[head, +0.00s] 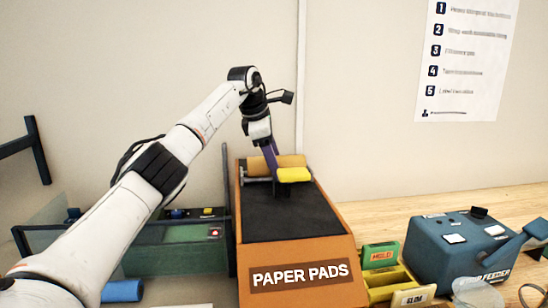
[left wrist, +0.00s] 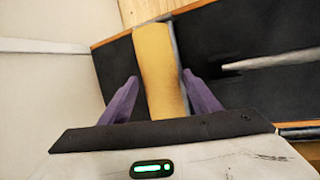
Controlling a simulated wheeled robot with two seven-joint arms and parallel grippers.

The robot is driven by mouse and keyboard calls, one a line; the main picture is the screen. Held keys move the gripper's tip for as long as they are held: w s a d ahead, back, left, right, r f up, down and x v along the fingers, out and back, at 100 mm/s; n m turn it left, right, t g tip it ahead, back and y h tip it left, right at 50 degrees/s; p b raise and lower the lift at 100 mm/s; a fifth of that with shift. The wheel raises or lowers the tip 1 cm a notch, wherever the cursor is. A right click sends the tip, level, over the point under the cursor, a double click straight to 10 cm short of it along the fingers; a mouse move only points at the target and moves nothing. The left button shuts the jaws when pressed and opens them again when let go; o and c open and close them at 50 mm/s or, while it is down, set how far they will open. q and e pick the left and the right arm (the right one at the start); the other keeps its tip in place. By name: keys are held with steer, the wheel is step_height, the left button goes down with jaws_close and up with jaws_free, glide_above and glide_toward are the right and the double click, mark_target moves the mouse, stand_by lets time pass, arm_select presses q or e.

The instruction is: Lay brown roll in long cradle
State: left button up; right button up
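A tan-brown roll (head: 290,161) lies crosswise at the far end of the black-topped orange bin marked PAPER PADS (head: 302,274). A grey metal bar (head: 257,181) runs close beside it; I cannot tell whether this belongs to a cradle. My left gripper (head: 272,172) reaches down at the roll. In the left wrist view the roll (left wrist: 158,70) lies between the purple fingers of my left gripper (left wrist: 160,76), which are spread on either side with a gap showing at the left finger. No long cradle can be clearly made out. My right gripper is out of view.
A blue machine (head: 464,245) and green and yellow boxes (head: 380,256) stand to the right. A green bin (head: 178,246) and a blue roll (head: 122,291) are at the left. The bin's black top is mostly clear.

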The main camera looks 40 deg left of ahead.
arm_select(q)
steer(key=shift+o, duration=0.5)
steer(key=shift+r, duration=0.1)
steer(key=shift+r, duration=0.25)
steer(key=v, duration=1.2)
steer(key=shift+r, duration=0.2)
